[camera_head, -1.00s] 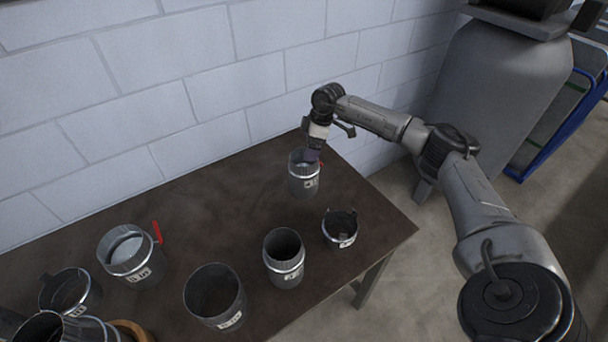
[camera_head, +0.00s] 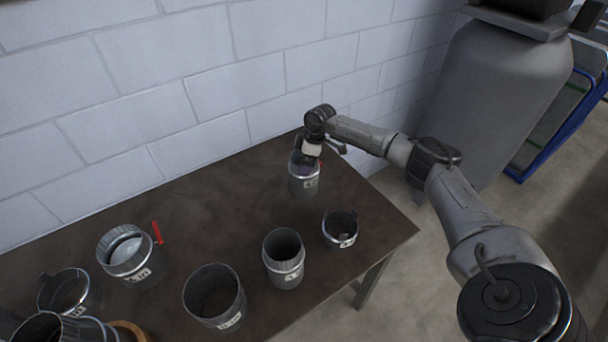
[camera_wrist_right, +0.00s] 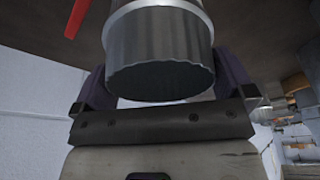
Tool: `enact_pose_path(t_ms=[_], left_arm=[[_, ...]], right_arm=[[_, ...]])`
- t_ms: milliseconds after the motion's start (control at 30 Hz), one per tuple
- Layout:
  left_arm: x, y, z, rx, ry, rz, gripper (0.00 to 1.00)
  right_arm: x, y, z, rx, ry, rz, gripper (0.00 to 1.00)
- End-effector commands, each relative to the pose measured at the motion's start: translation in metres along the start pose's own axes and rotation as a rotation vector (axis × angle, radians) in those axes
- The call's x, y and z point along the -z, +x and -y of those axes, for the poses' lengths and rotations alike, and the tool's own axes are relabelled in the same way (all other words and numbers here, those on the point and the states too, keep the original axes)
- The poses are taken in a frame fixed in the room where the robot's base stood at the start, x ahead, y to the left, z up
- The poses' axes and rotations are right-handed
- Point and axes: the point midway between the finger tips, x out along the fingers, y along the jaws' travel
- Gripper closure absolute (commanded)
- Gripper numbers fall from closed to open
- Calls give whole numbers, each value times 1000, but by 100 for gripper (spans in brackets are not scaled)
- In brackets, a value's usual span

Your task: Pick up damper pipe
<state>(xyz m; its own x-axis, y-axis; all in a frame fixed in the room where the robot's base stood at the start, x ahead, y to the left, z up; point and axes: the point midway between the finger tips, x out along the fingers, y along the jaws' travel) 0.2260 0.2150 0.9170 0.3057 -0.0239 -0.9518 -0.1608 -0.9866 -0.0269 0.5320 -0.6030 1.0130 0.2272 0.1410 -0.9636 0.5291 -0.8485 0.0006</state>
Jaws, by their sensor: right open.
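A grey metal damper pipe (camera_head: 304,186) with a white label and a red handle stands upright near the back right of the table. My right gripper (camera_head: 307,162) is at its top rim. In the right wrist view the pipe (camera_wrist_right: 160,50) lies between the two dark fingers of my open right gripper (camera_wrist_right: 165,80), with its red handle (camera_wrist_right: 76,18) at upper left. I cannot tell whether the fingers touch it. A second pipe with a red handle (camera_head: 130,262) stands on the left of the table. My left gripper is not in view.
Several other metal duct pieces stand along the front of the brown table (camera_head: 210,195), including a pipe (camera_head: 284,268), a wider pipe (camera_head: 215,300) and a short collar (camera_head: 341,236). A white block wall (camera_head: 200,90) runs close behind. The table's middle is clear.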

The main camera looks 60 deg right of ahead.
Motion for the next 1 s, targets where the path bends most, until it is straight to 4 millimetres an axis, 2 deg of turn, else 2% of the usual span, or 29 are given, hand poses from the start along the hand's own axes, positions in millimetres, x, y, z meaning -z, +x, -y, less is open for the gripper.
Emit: enact_pose_path(t_ms=[67,667,1000], left_arm=[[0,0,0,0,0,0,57],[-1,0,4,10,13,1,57],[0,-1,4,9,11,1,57]], right_arm=[[0,0,0,0,0,0,2],[0,-1,0,0,0,0,59],[1,-5,-1,-1,1,-1,59]])
